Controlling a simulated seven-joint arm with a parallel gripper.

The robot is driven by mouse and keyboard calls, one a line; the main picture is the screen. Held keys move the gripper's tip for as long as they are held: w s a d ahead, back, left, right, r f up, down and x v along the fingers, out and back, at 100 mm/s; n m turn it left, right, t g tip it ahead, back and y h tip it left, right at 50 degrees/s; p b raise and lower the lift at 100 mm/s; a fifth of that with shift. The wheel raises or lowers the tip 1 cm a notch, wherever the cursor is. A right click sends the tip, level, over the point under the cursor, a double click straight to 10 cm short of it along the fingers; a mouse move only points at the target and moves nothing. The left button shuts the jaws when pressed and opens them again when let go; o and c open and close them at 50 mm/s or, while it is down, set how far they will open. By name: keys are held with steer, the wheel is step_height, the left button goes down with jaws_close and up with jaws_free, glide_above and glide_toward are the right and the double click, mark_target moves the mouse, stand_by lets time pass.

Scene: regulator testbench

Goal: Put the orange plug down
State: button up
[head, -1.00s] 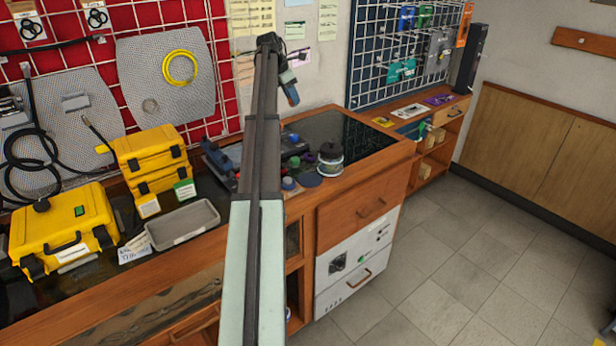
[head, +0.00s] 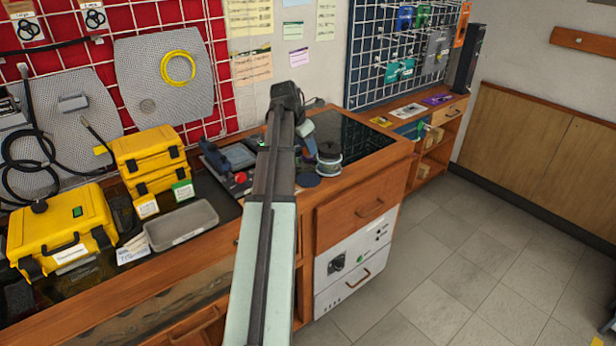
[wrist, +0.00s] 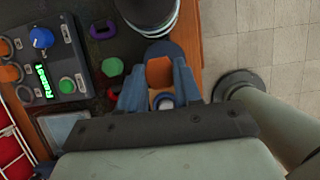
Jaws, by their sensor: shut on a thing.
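The orange plug (wrist: 159,72) shows in the wrist view as a hexagonal orange end between the fingertips of my gripper (wrist: 158,82). My gripper is shut on it. A dark blue disc (wrist: 165,50) lies just beyond and partly behind the plug; I cannot tell whether they touch. In the head view my gripper (head: 326,150) is low over the bench, near a round dark-topped canister (head: 328,168). The dark blue disc (head: 307,181) lies in front of the canister. The plug is not distinguishable in the head view.
In the wrist view, a green hexagonal plug (wrist: 112,67) and a purple ring (wrist: 101,30) lie left of my gripper, beside a panel with a blue knob (wrist: 42,38). A grey tray (head: 182,226) and yellow cases (head: 62,228) stand left. The bench's right edge is close.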

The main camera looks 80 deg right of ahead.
steer(key=shift+f, duration=4.75)
steer(key=shift+f, duration=0.15)
steer(key=o, duration=1)
steer(key=v, duration=1.2)
steer(key=shift+d, duration=0.1)
